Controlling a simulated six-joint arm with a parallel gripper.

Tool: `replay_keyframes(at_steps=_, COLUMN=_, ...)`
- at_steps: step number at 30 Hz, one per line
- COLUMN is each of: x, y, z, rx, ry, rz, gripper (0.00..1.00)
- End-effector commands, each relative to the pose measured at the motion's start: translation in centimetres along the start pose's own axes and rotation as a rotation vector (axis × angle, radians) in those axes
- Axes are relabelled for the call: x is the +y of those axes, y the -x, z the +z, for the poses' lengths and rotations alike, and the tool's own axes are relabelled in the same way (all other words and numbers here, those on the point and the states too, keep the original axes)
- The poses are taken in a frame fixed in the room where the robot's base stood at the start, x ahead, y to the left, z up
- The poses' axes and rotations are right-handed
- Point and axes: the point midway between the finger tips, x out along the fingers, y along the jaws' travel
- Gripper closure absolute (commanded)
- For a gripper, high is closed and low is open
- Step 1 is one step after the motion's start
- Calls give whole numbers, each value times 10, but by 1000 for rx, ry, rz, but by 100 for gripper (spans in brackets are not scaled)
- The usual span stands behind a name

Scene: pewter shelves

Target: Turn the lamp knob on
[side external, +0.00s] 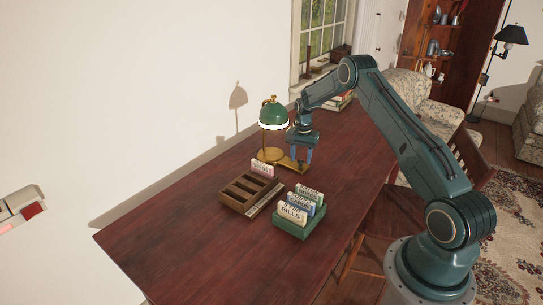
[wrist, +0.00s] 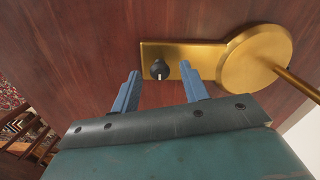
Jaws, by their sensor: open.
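The desk lamp (side external: 273,114) has a green shade and a brass base (side external: 270,155) at the back of the table near the wall. In the wrist view its brass base (wrist: 255,60) shows as a round disc joined to a flat plate. The black lamp knob (wrist: 160,69), with a pale mark on it, sits on that plate. My gripper (wrist: 158,80) is open, with its blue fingers pointing down over the plate. The knob lies between the fingertips in the picture, with a gap on both sides. The gripper also shows beside the lamp in the side view (side external: 302,158); the knob is hidden there.
Books (side external: 342,99) lie at the far end of the table. The table's near left part (side external: 160,245) is clear.

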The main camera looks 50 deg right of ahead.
Motion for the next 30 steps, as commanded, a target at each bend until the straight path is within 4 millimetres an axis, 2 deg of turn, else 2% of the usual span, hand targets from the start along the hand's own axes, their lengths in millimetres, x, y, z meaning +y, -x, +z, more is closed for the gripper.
replay_keyframes(at_steps=5, x=0, y=4, z=0, rx=0, ry=0, rz=0, gripper=55)
replay_keyframes(at_steps=11, x=0, y=21, z=0, rx=1, ry=1, rz=-1, gripper=55)
replay_keyframes(at_steps=30, x=0, y=120, z=0, rx=1, ry=0, rz=-1, gripper=55)
